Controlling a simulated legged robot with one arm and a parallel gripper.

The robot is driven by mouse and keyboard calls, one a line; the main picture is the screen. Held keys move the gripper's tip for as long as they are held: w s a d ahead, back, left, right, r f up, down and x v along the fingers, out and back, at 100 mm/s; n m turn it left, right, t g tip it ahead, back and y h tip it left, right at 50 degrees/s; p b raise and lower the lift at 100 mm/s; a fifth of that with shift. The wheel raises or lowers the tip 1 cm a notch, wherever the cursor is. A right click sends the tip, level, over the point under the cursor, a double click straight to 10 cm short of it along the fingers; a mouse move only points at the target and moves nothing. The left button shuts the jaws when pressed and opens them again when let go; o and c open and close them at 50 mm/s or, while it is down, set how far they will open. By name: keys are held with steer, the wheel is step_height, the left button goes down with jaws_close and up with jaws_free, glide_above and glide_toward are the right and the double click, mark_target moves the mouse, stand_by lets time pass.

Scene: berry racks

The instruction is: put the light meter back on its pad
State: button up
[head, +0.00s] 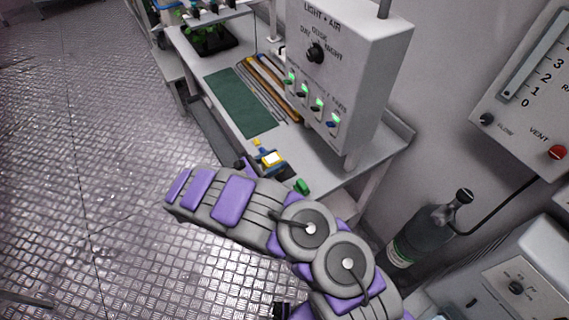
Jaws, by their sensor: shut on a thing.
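The light meter looks to be the small blue device (262,149) with a yellow top and a pale yellow-framed face, in the head view near the front of the bench. My gripper (258,163) is at the end of my purple and grey arm and is shut on it. The arm hides most of the jaws and the meter's lower part. I cannot tell whether the meter touches the bench. A flat dark green mat (240,102), perhaps the pad, lies on the bench beyond the meter, with nothing on it.
Long yellow, brown and grey rods (268,88) lie beside the mat. The light and air control box (345,70) stands right of them. A small green object (302,186) sits near my arm. A black plant tray (208,40) is farther back. A dark bottle (422,236) stands right.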

steer(key=x, duration=0.4)
steer(key=shift+w+f+b, duration=0.3)
steer(key=shift+w+b, duration=0.05)
step_height(320, 180, down, 3)
steer(key=shift+r+b, duration=0.1)
steer(key=shift+b, duration=0.4)
steer(key=shift+f, duration=0.35)
steer(key=shift+d, duration=0.1)
steer(key=o, duration=1.2)
steer(key=shift+f, duration=0.1)
steer(key=shift+o, duration=0.2)
